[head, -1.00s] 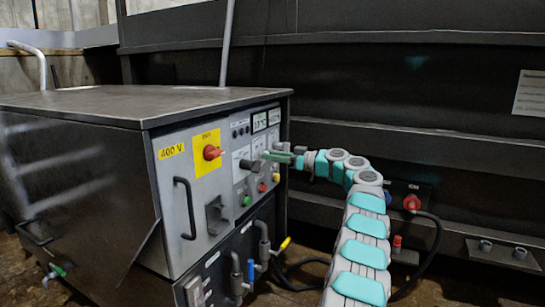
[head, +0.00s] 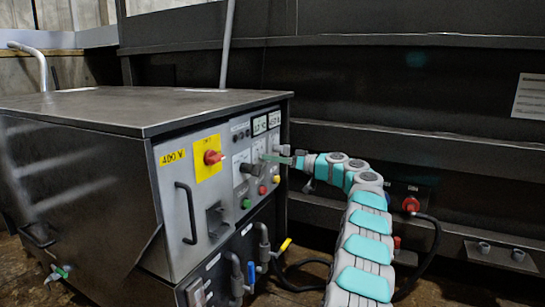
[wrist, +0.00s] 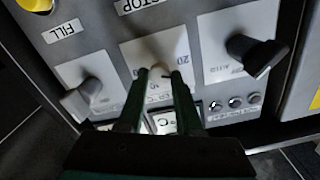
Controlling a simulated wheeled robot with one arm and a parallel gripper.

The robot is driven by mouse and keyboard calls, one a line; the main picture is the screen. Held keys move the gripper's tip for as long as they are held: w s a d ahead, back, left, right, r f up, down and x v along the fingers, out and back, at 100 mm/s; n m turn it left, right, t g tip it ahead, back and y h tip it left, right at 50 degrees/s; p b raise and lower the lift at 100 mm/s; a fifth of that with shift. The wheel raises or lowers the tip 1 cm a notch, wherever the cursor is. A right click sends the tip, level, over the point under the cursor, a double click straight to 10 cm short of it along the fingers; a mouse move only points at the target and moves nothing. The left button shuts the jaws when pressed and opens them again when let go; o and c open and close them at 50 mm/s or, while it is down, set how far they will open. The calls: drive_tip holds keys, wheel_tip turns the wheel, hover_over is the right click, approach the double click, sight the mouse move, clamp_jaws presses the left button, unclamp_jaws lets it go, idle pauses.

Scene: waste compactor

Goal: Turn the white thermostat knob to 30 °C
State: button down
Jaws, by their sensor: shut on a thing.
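The white thermostat knob (wrist: 160,69) sits on a pale dial plate (wrist: 153,47) in the wrist view, and part of the scale, including "20", shows beside it. My gripper (wrist: 159,74) is shut on the knob, with one green finger on each side. The fingers hide part of the knob and dial, and I cannot read the knob's exact setting. In the head view my gripper (head: 272,157) reaches the panel from the right, and the knob is hidden there. A display marked °C (wrist: 163,122) is partly covered by the fingers; its number is not readable.
A grey knob (wrist: 80,99) and a black knob (wrist: 256,54) flank the dial closely. Dark wall ledges stand behind my arm.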

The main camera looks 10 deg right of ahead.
drive_tip(key=shift+w+r+m+p, duration=0.1)
drive_tip(key=shift+m+p, duration=2.3)
drive_tip(key=shift+m, duration=1.3)
drive_tip(key=shift+d, duration=0.1)
drive_tip(key=c, duration=0.6)
unclamp_jaws()
drive_tip(key=v, duration=0.7)
drive_tip(key=shift+s+d, duration=0.25)
